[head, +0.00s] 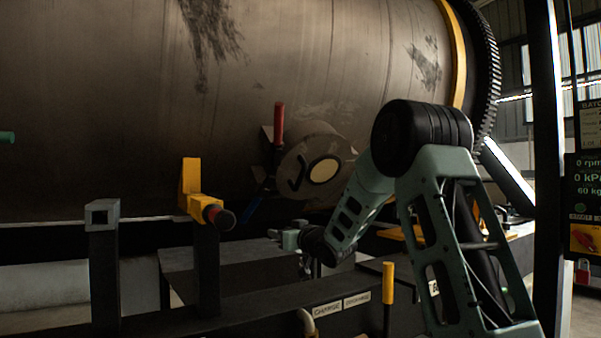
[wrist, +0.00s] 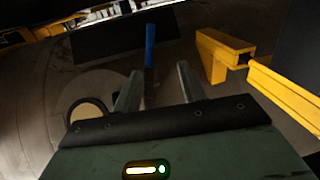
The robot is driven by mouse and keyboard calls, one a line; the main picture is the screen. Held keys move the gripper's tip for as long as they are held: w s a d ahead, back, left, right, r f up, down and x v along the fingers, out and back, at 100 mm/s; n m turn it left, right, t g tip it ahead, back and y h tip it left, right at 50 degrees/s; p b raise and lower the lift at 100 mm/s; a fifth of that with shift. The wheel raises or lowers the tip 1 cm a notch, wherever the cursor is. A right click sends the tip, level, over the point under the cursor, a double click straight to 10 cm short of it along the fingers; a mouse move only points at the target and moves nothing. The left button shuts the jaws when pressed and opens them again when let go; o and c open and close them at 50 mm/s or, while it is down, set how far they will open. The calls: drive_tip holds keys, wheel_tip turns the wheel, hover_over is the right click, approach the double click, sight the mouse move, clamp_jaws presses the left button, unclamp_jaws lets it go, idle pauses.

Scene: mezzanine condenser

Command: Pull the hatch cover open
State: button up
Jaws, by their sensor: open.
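The hatch cover (head: 334,145) is a round, dull metal disc on the side of the large drum, with a pale yellow oval on its face. A red handle (head: 279,122) stands up at its left edge, and a blue handle (head: 252,208) points down below. My gripper (head: 289,240) is low in front of the drum, below the cover. In the wrist view its two fingers (wrist: 158,86) are apart and empty. The blue handle (wrist: 150,50) shows between and beyond the fingertips; I cannot tell how far. Part of the cover (wrist: 108,88) is at left, partly hidden by my gripper.
A yellow bracket (head: 190,185) with a black-ended bar stands left of my gripper; it is at right in the wrist view (wrist: 222,52). A grey post (head: 103,250), a dark rail (head: 250,312) and a yellow upright (head: 388,283) stand in front. A control panel (head: 585,190) is at right.

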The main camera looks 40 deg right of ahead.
drive_tip(key=s+d+r+t+p, duration=0.1)
drive_tip(key=s+d+r+t, duration=0.15)
drive_tip(key=d, duration=0.35)
drive_tip(key=s+d+r+t, duration=0.1)
drive_tip(key=d+r, duration=0.3)
drive_tip(key=d, duration=0.1)
drive_tip(key=n+y, duration=0.1)
drive_tip(key=n, duration=0.1)
approach(303, 178)
drive_tip(key=shift+t, duration=0.45)
drive_tip(key=p+x, duration=0.9)
drive_tip(key=x, duration=0.1)
drive_tip(key=shift+w+d+f+p, duration=0.1)
drive_tip(key=shift+w+f+p, duration=0.1)
drive_tip(key=shift+f+p, duration=0.2)
drive_tip(key=shift+w+r, duration=0.1)
drive_tip(key=shift+w, duration=0.6)
drive_tip(key=shift+c, duration=0.2)
drive_tip(key=shift+y, duration=0.3)
clamp_jaws()
